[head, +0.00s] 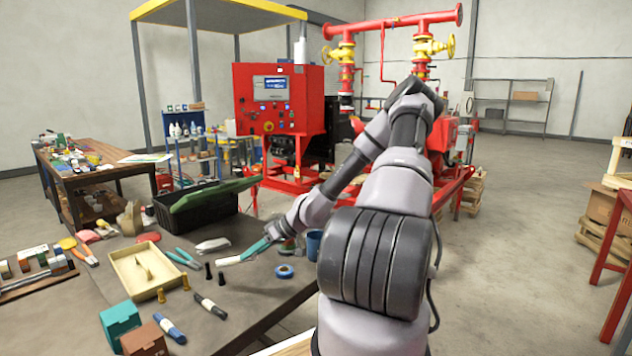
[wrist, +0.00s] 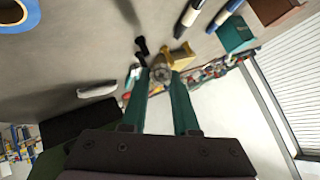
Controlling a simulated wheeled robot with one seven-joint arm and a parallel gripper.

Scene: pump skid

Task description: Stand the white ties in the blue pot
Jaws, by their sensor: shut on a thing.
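My gripper (head: 254,250) has teal fingers and is shut on the white ties (head: 228,261), which lie about level and point left from the fingertips in the head view. In the wrist view, the ties (wrist: 161,73) show as a pale round end between the fingertips (wrist: 160,82). The blue pot (head: 314,243) stands on the table to the right of my gripper in the head view, partly hidden by my arm. Its mouth is hard to see, and I cannot make out the pot in the wrist view.
A blue tape roll (head: 284,271) lies in front of the pot. A white object (head: 212,245) lies behind the ties. A cream tray (head: 143,270), a black toolbox (head: 197,212), small black pegs and markers crowd the left. Some bare table lies in front of the tape.

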